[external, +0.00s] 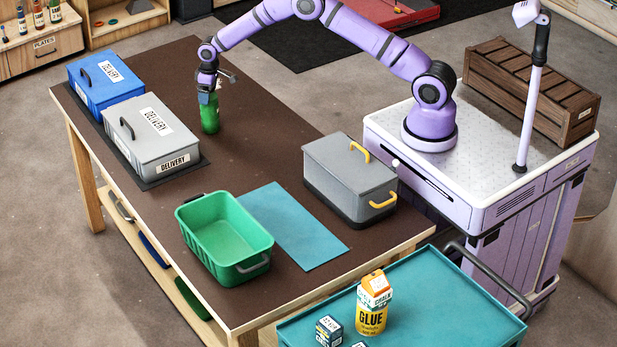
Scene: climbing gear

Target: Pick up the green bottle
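The green bottle (210,118) is upright at the far part of the brown table, to the right of the grey delivery box. My gripper (208,93) points down from above and is at the bottle's top, which it partly hides. The fingers are too small in this view to tell whether they are closed on the bottle or only around it. I cannot tell whether the bottle's base touches the table.
A blue delivery box (90,92) and a grey delivery box (168,148) stand left of the bottle. A green bin (190,232), a blue mat (290,228) and a grey toolbox (335,190) are nearer. The table right of the bottle is clear.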

